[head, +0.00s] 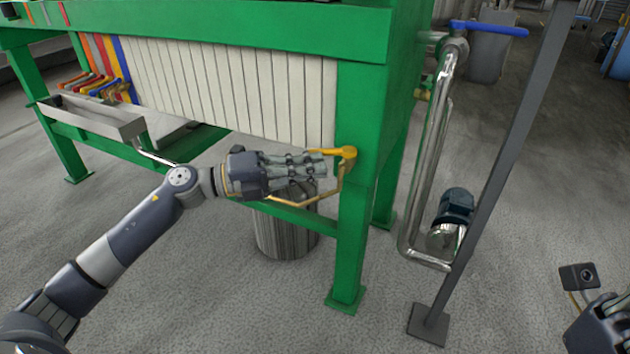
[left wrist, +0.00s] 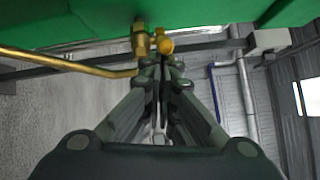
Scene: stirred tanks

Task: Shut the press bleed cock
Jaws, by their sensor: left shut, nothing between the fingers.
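The press bleed cock (head: 347,153) sits on the green corner post of the press, with a yellow lever that lies roughly level and points left. A thin brass pipe (head: 318,201) runs down and left from it. My left gripper (head: 322,168) is shut and empty, its fingertips just below and in front of the lever. In the left wrist view the fingertips (left wrist: 160,68) are close to the yellow lever end (left wrist: 165,46) and the brass body (left wrist: 139,38); I cannot tell if they touch. My right gripper (head: 603,328) is partly cut off at the lower right.
The green press frame (head: 345,250) holds a stack of white plates (head: 230,85). A ribbed drum (head: 283,232) stands under my left gripper. Steel pipes with a blue-handled valve (head: 488,28), a pump (head: 453,215) and a grey post (head: 500,170) stand to the right. The front floor is clear.

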